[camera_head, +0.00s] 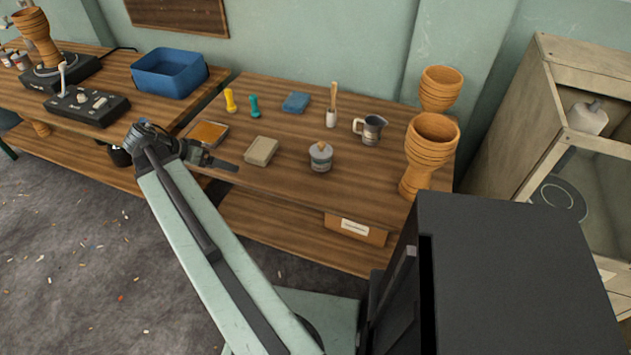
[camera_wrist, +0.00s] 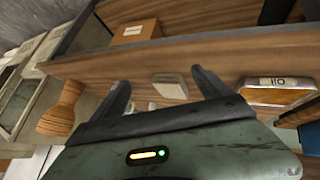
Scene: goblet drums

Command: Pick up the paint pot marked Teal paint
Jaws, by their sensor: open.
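No label reading Teal paint is legible in either view. Small pots (camera_head: 19,61) stand at the far left end of the left bench in the head view, too small to read and partly cut off by the frame edge. A grey lidded jar (camera_head: 320,157) with a wooden knob stands on the right bench, its label unreadable. My gripper (camera_head: 222,164) is over the front left of the right bench, far from the small pots. In the wrist view my gripper (camera_wrist: 162,92) has its fingers apart, with nothing held between them.
The right bench holds a pale block (camera_head: 261,151), an orange-topped pad (camera_head: 208,134), a jug (camera_head: 369,129) and two goblet drums (camera_head: 432,140). The left bench holds a blue bin (camera_head: 169,73) and a black control box (camera_head: 87,104). A cabinet (camera_head: 580,130) stands right.

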